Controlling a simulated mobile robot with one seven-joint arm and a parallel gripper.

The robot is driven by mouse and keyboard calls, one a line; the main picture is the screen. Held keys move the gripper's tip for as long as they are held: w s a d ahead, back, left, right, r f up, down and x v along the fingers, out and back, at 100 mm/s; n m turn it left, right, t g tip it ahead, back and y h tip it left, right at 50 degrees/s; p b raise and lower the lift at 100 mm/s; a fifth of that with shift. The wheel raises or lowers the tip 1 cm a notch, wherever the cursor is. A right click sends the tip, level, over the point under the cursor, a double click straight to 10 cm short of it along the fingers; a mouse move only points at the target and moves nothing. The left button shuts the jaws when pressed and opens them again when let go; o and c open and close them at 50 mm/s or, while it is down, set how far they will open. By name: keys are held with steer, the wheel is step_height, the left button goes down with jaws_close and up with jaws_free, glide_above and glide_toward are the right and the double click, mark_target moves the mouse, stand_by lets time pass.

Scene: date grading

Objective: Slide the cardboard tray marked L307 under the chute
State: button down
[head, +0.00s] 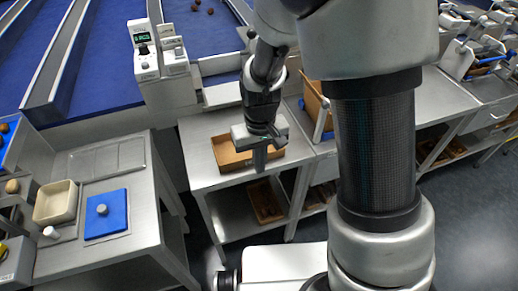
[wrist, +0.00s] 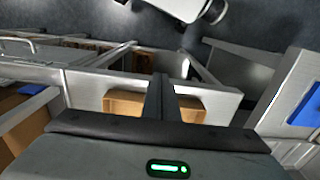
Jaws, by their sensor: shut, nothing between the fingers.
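An open brown cardboard tray (head: 226,157) sits on a steel table, below a pale chute lip (head: 222,95) at the edge of the blue sorting line. I cannot read any marking on the tray. My gripper (head: 261,165) points down at the tray's right part and hides some of it. Its fingers are together with nothing between them. In the wrist view the shut fingers (wrist: 159,90) cross in front of the tray (wrist: 122,103), which shows on both sides of them. I cannot tell whether the fingers touch it.
Another cardboard box (head: 313,103) stands tilted to the right of the table. Brown boxes (head: 266,203) lie on the shelf below. A left bench holds a beige bin (head: 55,205) and a blue pad (head: 106,226) with a grey knob. A display unit (head: 144,50) stands left of the chute.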

steer(key=w+f, duration=0.2)
steer(key=f, duration=0.1)
steer(key=shift+w+a, duration=0.55)
steer(key=shift+w, duration=0.4)
steer(key=shift+w, duration=0.1)
